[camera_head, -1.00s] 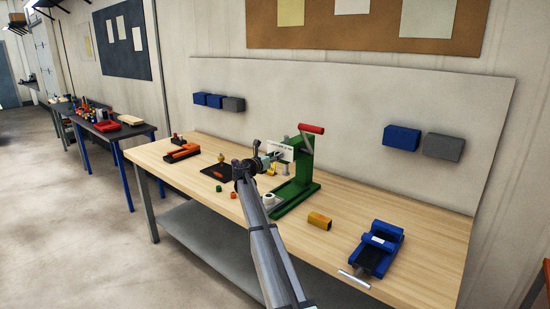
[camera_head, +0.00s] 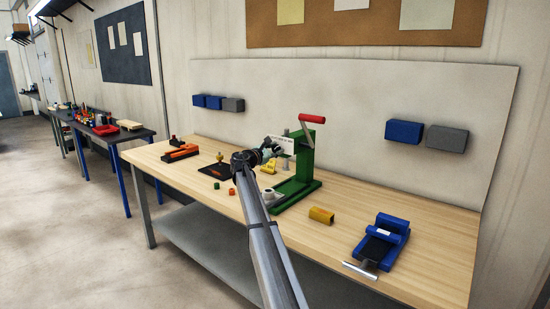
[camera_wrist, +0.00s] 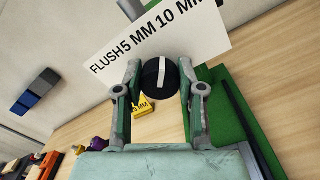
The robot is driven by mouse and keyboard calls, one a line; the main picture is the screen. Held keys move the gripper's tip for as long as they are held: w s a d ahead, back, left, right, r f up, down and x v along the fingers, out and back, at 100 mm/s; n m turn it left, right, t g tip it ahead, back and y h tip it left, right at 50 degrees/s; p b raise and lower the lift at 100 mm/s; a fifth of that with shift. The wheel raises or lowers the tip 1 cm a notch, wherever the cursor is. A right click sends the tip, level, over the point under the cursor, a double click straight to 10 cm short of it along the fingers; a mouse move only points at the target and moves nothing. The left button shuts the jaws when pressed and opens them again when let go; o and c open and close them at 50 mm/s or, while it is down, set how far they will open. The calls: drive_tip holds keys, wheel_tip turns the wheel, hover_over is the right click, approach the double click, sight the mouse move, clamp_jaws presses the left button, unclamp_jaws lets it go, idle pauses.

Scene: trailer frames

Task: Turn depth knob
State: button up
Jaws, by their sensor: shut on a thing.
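The depth knob (camera_wrist: 153,77) is a round black knob with a white line across it in the wrist view. My gripper (camera_wrist: 160,80) is shut on it, one finger on each side. The knob's white line runs nearly upright in the picture. Behind it a white card (camera_wrist: 205,33) reads "FLUSH", "5 MM" and "10 MM", cut off at the right. In the head view the card (camera_head: 285,142) stands on the green press (camera_head: 303,170) with a red handle (camera_head: 312,119). My gripper (camera_head: 268,151) is at the press's left side; the knob itself is hidden there.
A yellow block (camera_head: 321,215) and a blue vise (camera_head: 381,240) are on the bench to the right. An orange tool (camera_head: 181,152), a dark mat (camera_head: 214,171) and small orange pieces lie left. Bare wood shows at the front right.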

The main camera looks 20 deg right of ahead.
drive_tip(key=shift+m+b, duration=0.8)
drive_tip(key=shift+r, duration=0.1)
drive_tip(key=o, duration=1.1)
drive_tip(key=shift+d, duration=0.1)
drive_tip(key=shift+o, duration=0.2)
drive_tip(key=v, duration=1.2)
